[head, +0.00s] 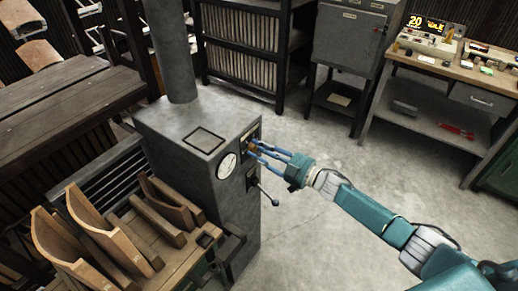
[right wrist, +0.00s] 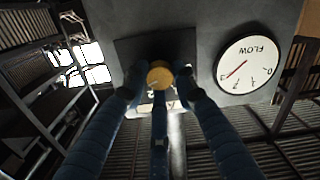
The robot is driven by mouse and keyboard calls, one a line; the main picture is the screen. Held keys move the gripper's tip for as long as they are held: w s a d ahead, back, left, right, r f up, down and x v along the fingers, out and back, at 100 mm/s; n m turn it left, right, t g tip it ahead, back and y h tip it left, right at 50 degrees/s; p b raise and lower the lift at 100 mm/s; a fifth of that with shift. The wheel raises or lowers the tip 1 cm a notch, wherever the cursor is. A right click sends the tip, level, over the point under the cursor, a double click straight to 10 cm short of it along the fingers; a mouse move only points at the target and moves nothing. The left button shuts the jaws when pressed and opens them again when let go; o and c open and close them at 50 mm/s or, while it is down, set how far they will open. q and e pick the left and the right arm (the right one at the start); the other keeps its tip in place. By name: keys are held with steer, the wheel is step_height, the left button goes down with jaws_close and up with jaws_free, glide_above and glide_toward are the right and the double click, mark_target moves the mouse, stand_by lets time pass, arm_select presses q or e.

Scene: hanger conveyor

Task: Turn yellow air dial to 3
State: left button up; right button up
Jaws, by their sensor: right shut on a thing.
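The yellow air dial (right wrist: 159,75) is a round knob on a dark plate on the front of the grey machine. In the right wrist view it sits between the fingertips of my right gripper (right wrist: 158,88), which is shut on it. Markings below the knob are partly covered by the fingers, so the setting cannot be read. In the head view my right gripper (head: 258,150) reaches the machine's front from the right, and the dial is mostly hidden behind the fingers. My left gripper is not in view.
The grey machine (head: 190,135) carries a white round FLOW gauge (right wrist: 248,64) beside the dial and a lever with a dark ball (head: 275,202) below it. Curved wooden pieces (head: 110,240) lie at the lower left. The floor (head: 310,225) right of the machine is clear. A workbench (head: 470,70) stands at the back right.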

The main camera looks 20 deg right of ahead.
steer(key=shift+m, duration=1.9)
steer(key=o, duration=1.2)
steer(key=shift+c, duration=0.2)
steer(key=shift+d, duration=0.1)
steer(key=v, duration=1.2)
